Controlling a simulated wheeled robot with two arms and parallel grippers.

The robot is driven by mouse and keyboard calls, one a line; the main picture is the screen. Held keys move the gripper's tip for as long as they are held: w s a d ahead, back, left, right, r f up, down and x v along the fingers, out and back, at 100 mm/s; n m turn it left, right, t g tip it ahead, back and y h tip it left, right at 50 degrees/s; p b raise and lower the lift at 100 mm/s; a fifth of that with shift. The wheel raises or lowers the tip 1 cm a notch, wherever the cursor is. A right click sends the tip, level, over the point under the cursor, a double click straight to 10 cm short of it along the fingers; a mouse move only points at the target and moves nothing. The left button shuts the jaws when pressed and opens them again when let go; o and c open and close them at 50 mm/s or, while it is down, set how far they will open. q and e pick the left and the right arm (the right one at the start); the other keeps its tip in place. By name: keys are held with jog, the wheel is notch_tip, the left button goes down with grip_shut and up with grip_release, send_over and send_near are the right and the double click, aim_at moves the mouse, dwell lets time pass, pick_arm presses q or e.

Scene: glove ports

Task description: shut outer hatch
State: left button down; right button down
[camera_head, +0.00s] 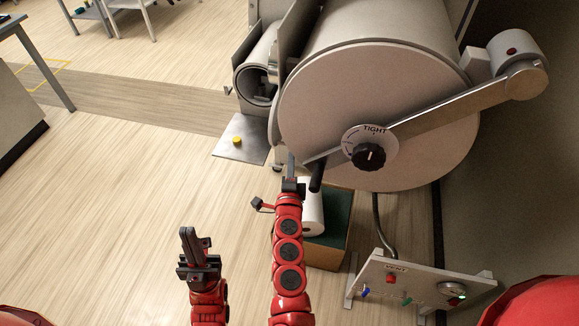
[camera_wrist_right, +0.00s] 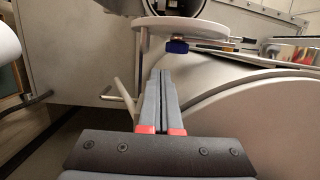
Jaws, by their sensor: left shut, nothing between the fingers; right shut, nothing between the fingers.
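The large round grey hatch (camera_head: 320,110) covers the front end of the big cylinder (camera_head: 390,25). A metal bar (camera_head: 450,108) crosses it from a hinge at the upper right. At its middle is a black knob (camera_head: 369,156) on a dial marked TIGHT. A black handle (camera_head: 316,178) hangs at the bar's left end. My right gripper (camera_head: 291,162) is shut and empty, just left of this handle. In the right wrist view its fingers (camera_wrist_right: 162,85) point toward a white disc (camera_wrist_right: 185,27) with a blue knob. My left gripper (camera_head: 189,240) is shut and empty, low over the floor.
A smaller port (camera_head: 257,82) with a dark round opening sits left of the hatch. Below it is a metal plate (camera_head: 241,139) with a yellow button. A white roll (camera_head: 312,207) and a box (camera_head: 333,235) stand below the handle. A control panel (camera_head: 415,283) is lower right.

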jog(key=shift+w+a+p, duration=0.25)
jog(key=shift+w+a, duration=0.3)
jog(key=shift+w, duration=0.3)
jog(key=shift+w+a+p, duration=0.2)
jog(key=shift+w+a, duration=0.3)
jog(key=shift+w, duration=0.3)
jog(key=shift+w+a+p, duration=0.25)
jog(key=shift+w+a, duration=0.3)
jog(key=shift+w, duration=0.3)
jog(key=shift+a+f, duration=0.1)
